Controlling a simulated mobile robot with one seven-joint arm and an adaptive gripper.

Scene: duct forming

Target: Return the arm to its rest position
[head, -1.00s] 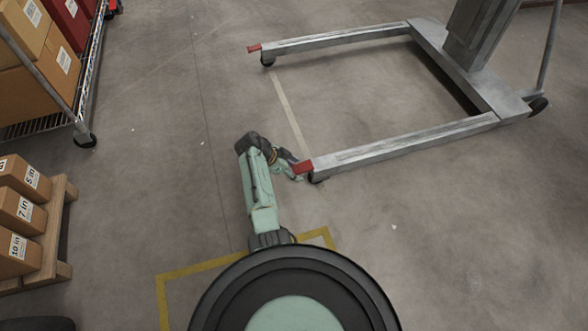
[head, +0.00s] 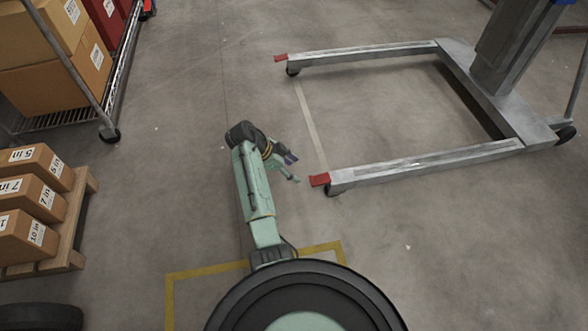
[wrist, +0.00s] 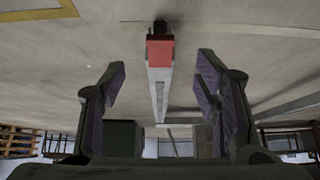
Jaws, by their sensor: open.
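My arm reaches forward from my round base in the head view, with its elbow bent and its end turned to the right. My gripper (head: 293,168) is at that end, a little left of the red tip of a metal floor leg. In the wrist view my gripper (wrist: 158,88) shows two dark fingers with purple pads spread wide apart. Nothing is between the pads; the red-tipped leg (wrist: 160,55) shows beyond them.
A grey wheeled lift frame (head: 430,162) stands at the right with two long legs. A pallet (head: 72,225) holding labelled boxes (head: 38,195) is at the left, below a wire shelf cart (head: 112,85). Yellow tape (head: 205,266) marks the floor near my base. Floor between is clear.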

